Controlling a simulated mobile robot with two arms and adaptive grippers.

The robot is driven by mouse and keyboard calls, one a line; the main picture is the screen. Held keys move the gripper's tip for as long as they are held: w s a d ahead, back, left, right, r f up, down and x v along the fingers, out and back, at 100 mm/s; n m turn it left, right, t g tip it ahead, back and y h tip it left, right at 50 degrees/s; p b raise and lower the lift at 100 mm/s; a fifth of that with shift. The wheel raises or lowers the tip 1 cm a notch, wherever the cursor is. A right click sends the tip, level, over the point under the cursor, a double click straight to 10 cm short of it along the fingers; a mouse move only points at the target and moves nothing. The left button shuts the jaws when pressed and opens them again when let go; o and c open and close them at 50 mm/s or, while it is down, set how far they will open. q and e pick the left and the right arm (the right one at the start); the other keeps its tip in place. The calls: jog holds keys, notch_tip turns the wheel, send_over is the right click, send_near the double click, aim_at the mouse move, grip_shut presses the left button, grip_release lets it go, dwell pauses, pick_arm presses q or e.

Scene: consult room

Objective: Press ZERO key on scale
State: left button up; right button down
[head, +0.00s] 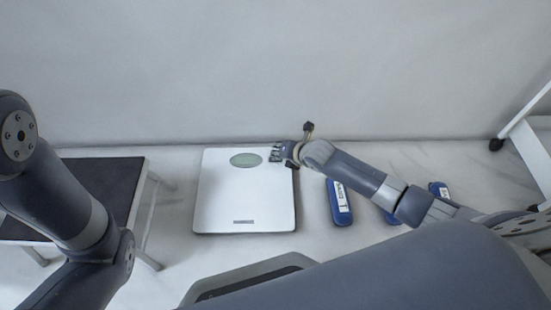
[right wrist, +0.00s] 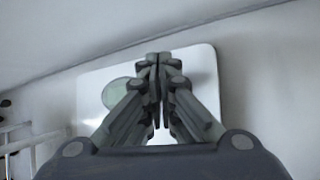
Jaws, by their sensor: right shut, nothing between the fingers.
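The white scale (head: 245,205) lies flat on the floor near the wall, with an oval greenish display (head: 245,160) near its far edge and a small dark label (head: 243,222) at its near edge. My right gripper (head: 275,153) is shut and empty over the scale's far right corner, just right of the display. I cannot tell whether it touches the scale. No ZERO key can be made out; the gripper covers that corner. In the right wrist view, the shut fingers (right wrist: 158,60) point over the scale (right wrist: 205,75), with the display (right wrist: 116,93) left of them. My left gripper is out of view.
Blue objects with white labels (head: 339,203) lie right of the scale, partly under my right arm. A black-topped step (head: 110,180) with pale legs stands at left. A white frame with a black caster (head: 496,145) stands at right. The wall runs behind the scale.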

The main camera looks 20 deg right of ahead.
jog(key=shift+f, duration=0.4)
jog(key=shift+f, duration=0.3)
dwell(0.6)
jog(key=shift+r, duration=0.1)
jog(key=shift+r+p, duration=0.65)
jog(key=shift+p, duration=0.2)
